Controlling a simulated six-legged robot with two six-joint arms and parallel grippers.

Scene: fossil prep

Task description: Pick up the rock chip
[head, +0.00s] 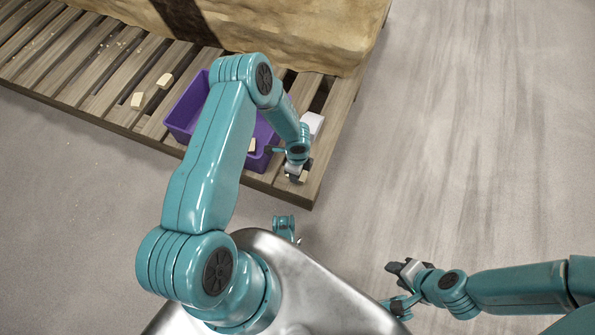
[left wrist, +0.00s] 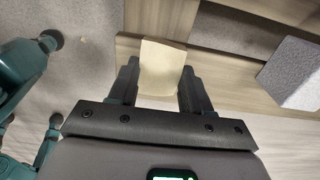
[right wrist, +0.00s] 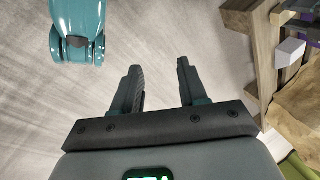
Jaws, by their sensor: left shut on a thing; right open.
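My left gripper (head: 296,174) is at the near right corner of the slatted wooden pallet (head: 110,97). In the left wrist view it is shut on a pale tan rock chip (left wrist: 162,66), which sits between both fingers just over a wooden plank. In the head view the gripper mostly hides this chip. Two other pale chips (head: 137,99) (head: 165,80) lie on the slats left of the purple bin (head: 186,112). Another chip (head: 252,146) shows in the bin, partly behind my left arm. My right gripper (head: 398,268) is open and empty over the floor, away from the pallet.
A large tan rock block (head: 300,38) fills the back of the pallet. A white block (head: 313,122) stands right of the bin; it also shows in the left wrist view (left wrist: 293,75). The grey floor (head: 470,120) to the right is clear.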

